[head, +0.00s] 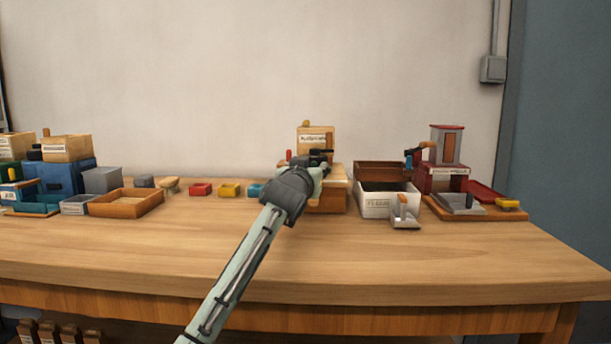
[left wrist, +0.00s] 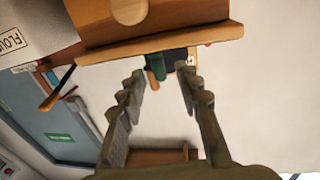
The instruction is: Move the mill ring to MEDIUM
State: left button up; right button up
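A wooden mill (head: 328,203) stands at the middle of the table, with a labelled wooden box (head: 316,132) above it. My left gripper (head: 321,157) is at the mill's upper part, and my arm hides much of the mill. In the left wrist view, my left gripper (left wrist: 160,80) has its two fingers apart with nothing clearly held between them. A dark part with a green tab (left wrist: 157,66) shows just beyond the fingertips, under a wooden ledge (left wrist: 165,42). I cannot tell whether this is the mill ring, and no MEDIUM mark is readable. My right gripper is not in view.
A white box (head: 376,207) and a scoop (head: 404,212) stand right of the mill, with a red machine (head: 441,178) beyond. Small red (head: 200,189) and yellow (head: 229,190) trays and a wooden tray (head: 126,203) lie left. The table's front is clear.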

pick_arm(q)
jog(key=v, duration=0.9)
